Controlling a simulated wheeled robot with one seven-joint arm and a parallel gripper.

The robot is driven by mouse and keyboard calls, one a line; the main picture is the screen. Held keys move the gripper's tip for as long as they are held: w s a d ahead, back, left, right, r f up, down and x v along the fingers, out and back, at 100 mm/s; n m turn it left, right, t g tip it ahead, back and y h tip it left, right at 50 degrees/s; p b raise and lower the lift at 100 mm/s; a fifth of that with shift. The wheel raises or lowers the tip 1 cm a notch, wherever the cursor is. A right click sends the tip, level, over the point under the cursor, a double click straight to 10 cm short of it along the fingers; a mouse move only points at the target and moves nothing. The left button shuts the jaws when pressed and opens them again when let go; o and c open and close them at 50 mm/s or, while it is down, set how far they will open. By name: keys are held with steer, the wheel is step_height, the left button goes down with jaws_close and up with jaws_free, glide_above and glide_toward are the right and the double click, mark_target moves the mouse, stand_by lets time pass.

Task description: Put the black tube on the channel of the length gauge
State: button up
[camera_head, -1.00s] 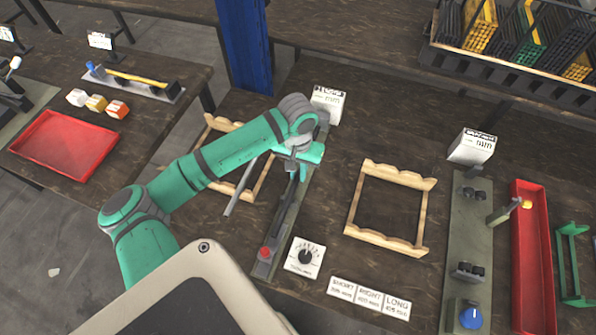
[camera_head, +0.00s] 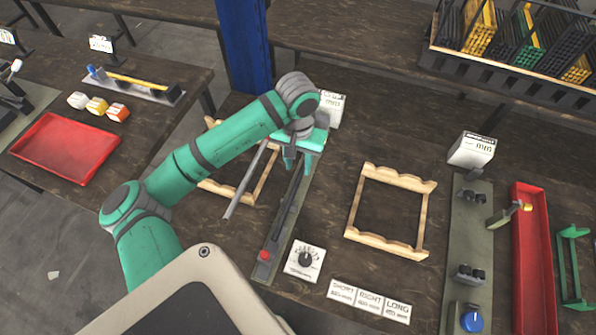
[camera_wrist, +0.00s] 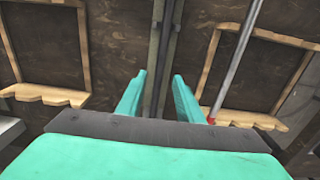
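The length gauge (camera_head: 264,270) is a long, narrow grey-green bar with a red end piece and a white display box at its far end. A thin black tube (camera_head: 288,208) appears to lie lengthwise along its channel. In the wrist view the dark tube (camera_wrist: 170,50) runs along the gauge, between my fingers in the picture. My gripper (camera_head: 296,168) is above the far half of the gauge. Its teal fingers (camera_wrist: 160,78) are spread apart with nothing between them. The far part of the tube is partly hidden by my gripper in the head view.
A grey tube (camera_head: 240,190) lies tilted across the left wooden rack (camera_head: 212,186), close beside the gauge. Another wooden rack (camera_head: 356,200), empty, stands right. A red tray (camera_head: 531,250) is farther right.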

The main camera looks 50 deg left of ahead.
steer(key=shift+r, duration=2.8)
